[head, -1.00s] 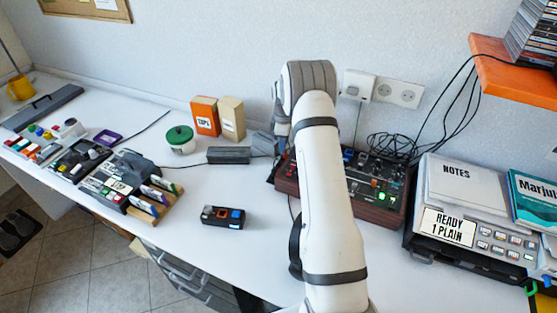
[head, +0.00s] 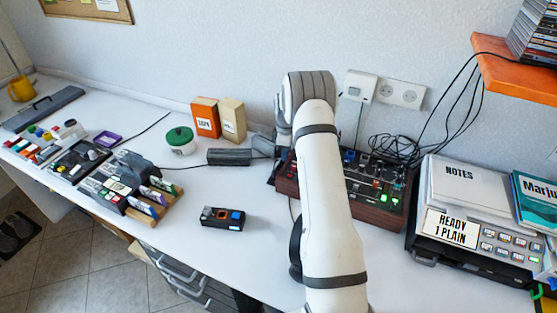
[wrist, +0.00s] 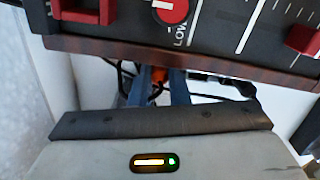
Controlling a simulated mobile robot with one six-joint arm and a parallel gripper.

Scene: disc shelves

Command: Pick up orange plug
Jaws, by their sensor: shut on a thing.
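In the wrist view my gripper (wrist: 157,88) reaches below the wooden edge of the mixer. Its two blue-grey fingers are close together. A small piece of the orange plug (wrist: 160,74) shows between them, and my gripper is shut on it. The mixer edge and the fingers hide most of the plug. I cannot tell whether it is clear of any socket. In the head view my white arm stands in front of the mixer (head: 375,215), and the plug and fingers are not visible there.
Black cables (head: 395,147) lie tangled behind the mixer, below white wall sockets (head: 402,92). A printer-like machine (head: 478,255) stands at the right.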

